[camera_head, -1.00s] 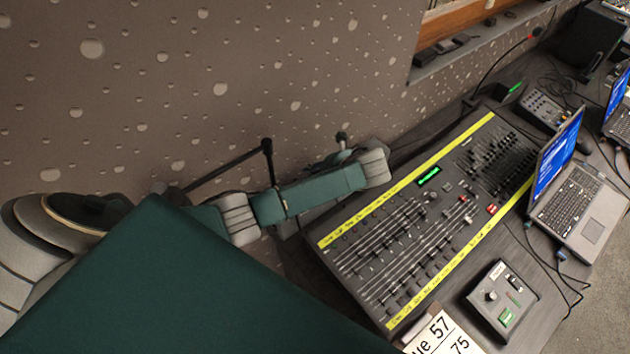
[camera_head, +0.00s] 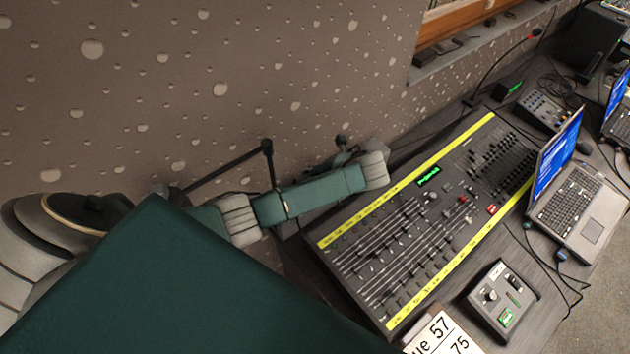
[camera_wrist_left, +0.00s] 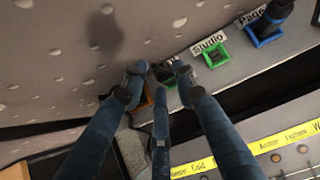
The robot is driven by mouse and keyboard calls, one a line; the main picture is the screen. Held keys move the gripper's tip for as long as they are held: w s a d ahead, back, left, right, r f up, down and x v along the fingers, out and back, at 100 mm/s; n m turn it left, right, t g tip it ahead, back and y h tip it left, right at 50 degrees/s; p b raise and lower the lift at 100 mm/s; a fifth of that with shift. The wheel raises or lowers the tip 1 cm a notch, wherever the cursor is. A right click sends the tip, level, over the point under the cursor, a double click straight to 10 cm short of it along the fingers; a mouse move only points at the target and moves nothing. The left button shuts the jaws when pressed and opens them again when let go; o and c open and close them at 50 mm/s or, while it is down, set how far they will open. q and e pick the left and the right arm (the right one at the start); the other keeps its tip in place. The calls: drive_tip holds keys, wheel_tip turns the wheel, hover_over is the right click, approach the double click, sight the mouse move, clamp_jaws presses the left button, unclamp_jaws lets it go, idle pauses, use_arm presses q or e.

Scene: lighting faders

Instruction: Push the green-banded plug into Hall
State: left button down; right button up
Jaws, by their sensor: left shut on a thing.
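In the left wrist view the three dark blue fingers of my left gripper (camera_wrist_left: 160,76) are closed together near the wall, shut on the green-banded plug (camera_wrist_left: 166,84). Only a small green part of the plug shows between the fingertips. A green-framed socket (camera_wrist_left: 211,56) under a "Studio" label sits to the right. A blue-framed socket (camera_wrist_left: 266,37) by a "Page" label is farther right. An orange edge (camera_wrist_left: 141,106) shows behind the left finger. No label reading Hall can be made out.
A mixing desk (camera_head: 385,258) with yellow label strips lies to the right of my arm. A laptop (camera_head: 575,190) and a small control box (camera_head: 502,298) stand beyond it. A dark plug (camera_wrist_left: 276,12) stands in the blue-framed socket. The speckled wall (camera_head: 250,60) is close behind.

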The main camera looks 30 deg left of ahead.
use_arm(q)
drive_tip(key=shift+f, duration=0.5)
idle(0.6)
drive_tip(key=shift+s+d+f, duration=0.1)
drive_tip(key=shift+s+f, duration=0.05)
drive_tip(key=shift+f, duration=0.05)
idle(0.4)
drive_tip(key=c, duration=1.3)
unclamp_jaws()
drive_tip(key=shift+o, duration=0.2)
drive_tip(key=shift+r, duration=0.1)
drive_tip(key=c, duration=0.5)
drive_tip(key=shift+o, duration=0.2)
drive_tip(key=v, duration=0.7)
